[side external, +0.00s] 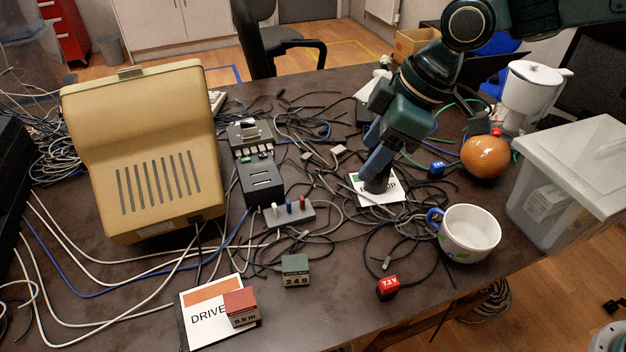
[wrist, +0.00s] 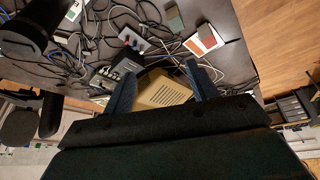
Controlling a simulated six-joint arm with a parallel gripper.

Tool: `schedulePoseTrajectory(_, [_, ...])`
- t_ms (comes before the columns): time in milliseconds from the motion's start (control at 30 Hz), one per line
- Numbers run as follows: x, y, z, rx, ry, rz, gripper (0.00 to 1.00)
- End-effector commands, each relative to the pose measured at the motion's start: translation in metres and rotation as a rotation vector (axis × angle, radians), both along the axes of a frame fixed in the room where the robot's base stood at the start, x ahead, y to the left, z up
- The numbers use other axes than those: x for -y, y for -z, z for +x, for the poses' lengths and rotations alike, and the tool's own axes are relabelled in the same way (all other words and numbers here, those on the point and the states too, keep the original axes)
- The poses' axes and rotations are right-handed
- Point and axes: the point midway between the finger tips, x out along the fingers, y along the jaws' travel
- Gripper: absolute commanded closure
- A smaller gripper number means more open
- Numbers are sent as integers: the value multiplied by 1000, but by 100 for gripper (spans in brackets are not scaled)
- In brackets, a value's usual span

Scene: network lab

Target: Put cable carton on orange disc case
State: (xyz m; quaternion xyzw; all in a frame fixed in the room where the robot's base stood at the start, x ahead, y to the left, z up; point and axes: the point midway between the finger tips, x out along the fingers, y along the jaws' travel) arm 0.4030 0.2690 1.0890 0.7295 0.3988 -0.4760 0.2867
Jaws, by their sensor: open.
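The cable carton (side external: 241,308) is a small box with a dull red top and a "0.5 m" label. It sits on the right part of the orange disc case (side external: 199,325), a flat white case with an orange band and "DRIVE" print, near the front edge of the desk. In the wrist view the carton (wrist: 227,24) and the orange case (wrist: 200,42) show at the upper right. My gripper (side external: 376,184) is open and empty, well to the right of and behind them, over a green-and-white case (side external: 382,198). In the wrist view its fingers (wrist: 162,88) are apart.
A dull green box marked 249 (side external: 295,271) and a red battery box (side external: 388,287) stand nearby. A white mug (side external: 470,234), an orange round object (side external: 486,157) and a clear bin (side external: 565,190) are at right.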

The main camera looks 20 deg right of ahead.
Motion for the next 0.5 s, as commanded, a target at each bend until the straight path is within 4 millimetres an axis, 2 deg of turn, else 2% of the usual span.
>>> schedulePoseTrajectory(33, [17,-11,-4,7,44,3,42])
schedulePoseTrajectory(200, [67,-38,-23,16,181,7,42])
schedulePoseTrajectory(500, [145,-68,-71,30,425,21,42])
